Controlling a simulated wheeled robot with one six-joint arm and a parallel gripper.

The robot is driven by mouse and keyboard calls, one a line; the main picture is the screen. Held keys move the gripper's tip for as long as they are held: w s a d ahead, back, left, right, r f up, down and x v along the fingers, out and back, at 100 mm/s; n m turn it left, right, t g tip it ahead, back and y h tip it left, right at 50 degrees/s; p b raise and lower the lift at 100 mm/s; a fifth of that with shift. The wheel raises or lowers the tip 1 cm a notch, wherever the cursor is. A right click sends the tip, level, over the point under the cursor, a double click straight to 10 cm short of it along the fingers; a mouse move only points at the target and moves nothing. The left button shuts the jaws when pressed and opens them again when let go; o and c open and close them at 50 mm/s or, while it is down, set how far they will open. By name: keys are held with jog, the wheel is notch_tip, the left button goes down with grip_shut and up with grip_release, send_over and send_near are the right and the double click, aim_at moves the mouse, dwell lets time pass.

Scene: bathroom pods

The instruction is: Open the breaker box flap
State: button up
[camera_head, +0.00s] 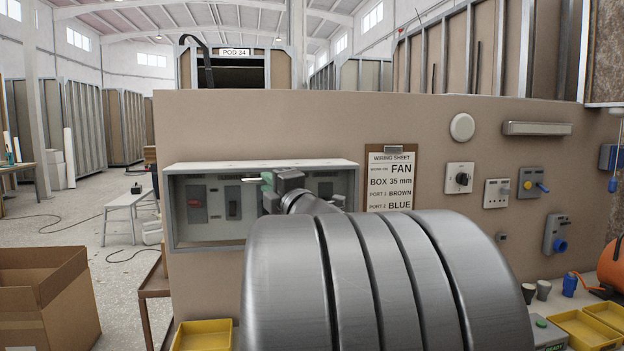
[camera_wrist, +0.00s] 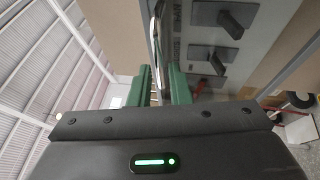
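The grey breaker box (camera_head: 180,246) is on the beige wall panel, left of centre in the head view. Its switches show through the front; I cannot tell whether a clear flap covers them. A short pale handle bar (camera_head: 252,180) shows near the box's upper middle, just left of my gripper (camera_head: 268,183). In the wrist view the thin metal bar (camera_wrist: 154,35) runs between the green fingertips of my gripper (camera_wrist: 160,75). The fingers stand apart, with the bar in the gap; contact is unclear. My arm hides the box's lower right part.
A wiring sheet (camera_head: 390,182) hangs right of the box. Switches and sockets (camera_head: 496,193) are farther right. Yellow trays (camera_head: 203,336) and small parts lie below. A cardboard box (camera_head: 45,300) stands at the lower left. The floor between it and the white bench (camera_head: 128,200) looks mostly clear.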

jog(key=shift+x, duration=1.55)
grip_shut()
jog(key=shift+s+f, duration=0.15)
